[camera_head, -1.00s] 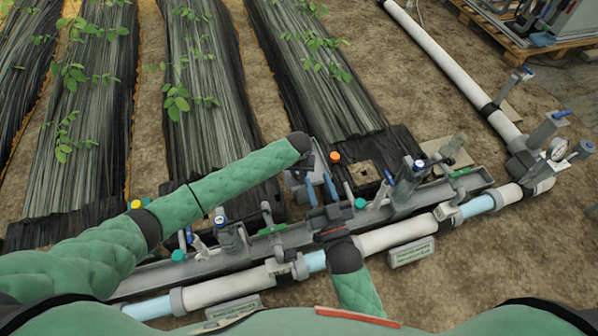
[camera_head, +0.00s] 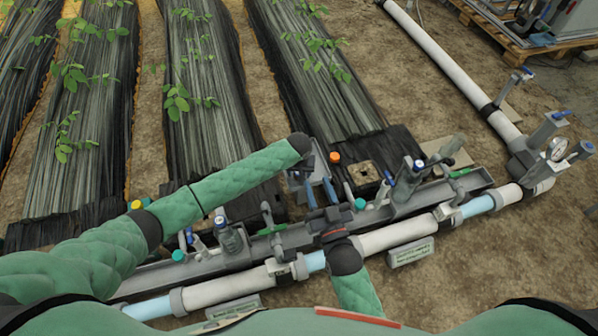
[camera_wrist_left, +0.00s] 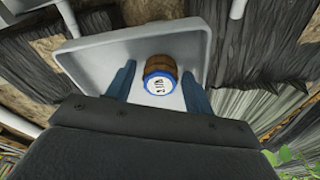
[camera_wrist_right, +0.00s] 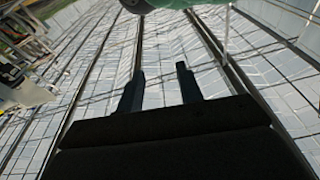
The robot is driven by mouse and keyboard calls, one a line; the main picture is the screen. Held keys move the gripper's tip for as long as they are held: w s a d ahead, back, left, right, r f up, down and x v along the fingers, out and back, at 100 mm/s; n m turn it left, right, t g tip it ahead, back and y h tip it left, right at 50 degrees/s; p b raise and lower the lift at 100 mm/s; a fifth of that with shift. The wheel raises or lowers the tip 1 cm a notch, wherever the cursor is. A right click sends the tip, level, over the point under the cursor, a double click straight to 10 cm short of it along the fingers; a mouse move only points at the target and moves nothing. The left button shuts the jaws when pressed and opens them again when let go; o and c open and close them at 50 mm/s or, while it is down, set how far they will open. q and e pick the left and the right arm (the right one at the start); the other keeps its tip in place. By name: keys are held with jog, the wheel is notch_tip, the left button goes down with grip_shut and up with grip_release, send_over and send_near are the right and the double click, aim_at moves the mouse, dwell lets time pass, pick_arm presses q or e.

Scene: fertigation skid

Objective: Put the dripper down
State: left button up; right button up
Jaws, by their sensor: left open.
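The dripper (camera_wrist_left: 159,80) shows in the left wrist view as a small brown barrel with a blue-rimmed, white marked face. It appears to rest in a pale grey tray (camera_wrist_left: 100,62). My left gripper (camera_wrist_left: 160,68) is open, with one blue finger on each side of the dripper and narrow gaps between. In the head view the tray (camera_head: 318,172) lies by my left wrist; the dripper cannot be made out there. My right gripper (camera_head: 319,183) is in front of the tray. Its fingers are apart and empty in the right wrist view (camera_wrist_right: 158,75).
A grey trough (camera_head: 290,238) with valves and a white pipe (camera_head: 395,235) run across the front. An orange cap (camera_head: 335,157) and a square block with a hole (camera_head: 363,174) are right of the tray. Covered plant beds (camera_head: 200,110) lie behind.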

pick_arm(q)
jog(key=shift+r, duration=0.3)
jog(key=r, duration=0.3)
jog(key=r+p, duration=0.1)
jog(key=r, duration=0.1)
jog(key=shift+s+r, duration=0.1)
jog(key=shift+s, duration=0.3)
notch_tip(320, 180, up, 6)
jog(key=p, duration=0.1)
jog(key=shift+s+r, duration=0.2)
jog(key=shift+s, duration=0.25)
pick_arm(e)
jog(key=s+f+g+h, duration=0.1)
jog(key=s+f+g, duration=0.2)
jog(key=f, duration=0.8)
jog(key=s+f+g, duration=0.4)
jog(key=f+g, duration=0.1)
jog(key=f, duration=0.6)
jog(key=shift+s+d+f+h, duration=0.15)
jog(key=shift+s+f+h, duration=0.15)
jog(key=shift+h, duration=0.1)
pick_arm(q)
jog(key=shift+s+f, duration=0.1)
